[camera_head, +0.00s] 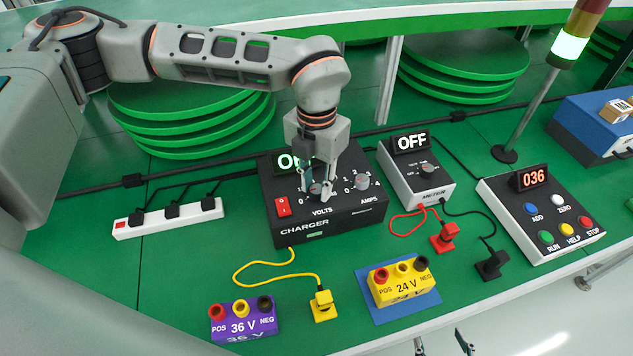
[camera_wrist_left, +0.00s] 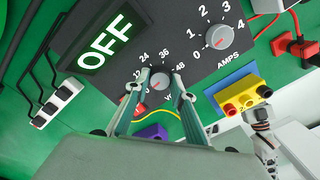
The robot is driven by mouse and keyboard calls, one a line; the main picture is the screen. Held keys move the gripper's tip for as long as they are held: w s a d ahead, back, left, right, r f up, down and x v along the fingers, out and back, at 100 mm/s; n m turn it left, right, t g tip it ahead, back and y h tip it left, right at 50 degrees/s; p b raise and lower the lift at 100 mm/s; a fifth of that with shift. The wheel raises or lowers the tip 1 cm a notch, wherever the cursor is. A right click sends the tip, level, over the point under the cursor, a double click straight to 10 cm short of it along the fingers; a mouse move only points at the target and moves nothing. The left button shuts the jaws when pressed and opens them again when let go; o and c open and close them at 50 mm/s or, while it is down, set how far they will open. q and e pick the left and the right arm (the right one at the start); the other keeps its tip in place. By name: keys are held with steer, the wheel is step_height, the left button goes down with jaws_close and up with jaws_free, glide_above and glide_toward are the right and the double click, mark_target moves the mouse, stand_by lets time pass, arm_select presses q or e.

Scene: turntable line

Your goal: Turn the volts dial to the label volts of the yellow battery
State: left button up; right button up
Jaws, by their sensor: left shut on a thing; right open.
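The volts dial (camera_head: 316,188) is on the dark charger (camera_head: 345,222), left of the amps dial (camera_head: 362,181). My left gripper (camera_head: 317,193) points down at it, shut on the dial from both sides; the wrist view shows the dial (camera_wrist_left: 160,78) between its fingers. The scale there shows 24, 36 and 48, partly covered by the fingers; I cannot tell the pointer's exact setting. The charger display (camera_wrist_left: 104,42) reads OFF. The yellow battery (camera_head: 404,293) is labelled 24 V and stands on a blue mat (camera_head: 374,312). My right gripper (camera_head: 440,346) is open and empty at the bottom edge.
A purple 36 V battery (camera_head: 243,320) stands front left. A yellow plug (camera_head: 323,305) with its cable lies between the batteries. The meter (camera_head: 417,180), red plug (camera_head: 445,237), black plug (camera_head: 492,264) and button panel (camera_head: 545,215) are to the right. A power strip (camera_head: 168,217) lies left.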

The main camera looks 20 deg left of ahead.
arm_select(q)
steer(key=m+p, duration=0.1)
steer(key=m, duration=0.8)
steer(key=shift+m, duration=0.3)
steer(key=m+p, duration=0.1)
steer(key=m, duration=0.3)
steer(key=m+p, duration=0.1)
steer(key=m, duration=0.4)
stand_by(0.4)
steer(key=o, duration=1.1)
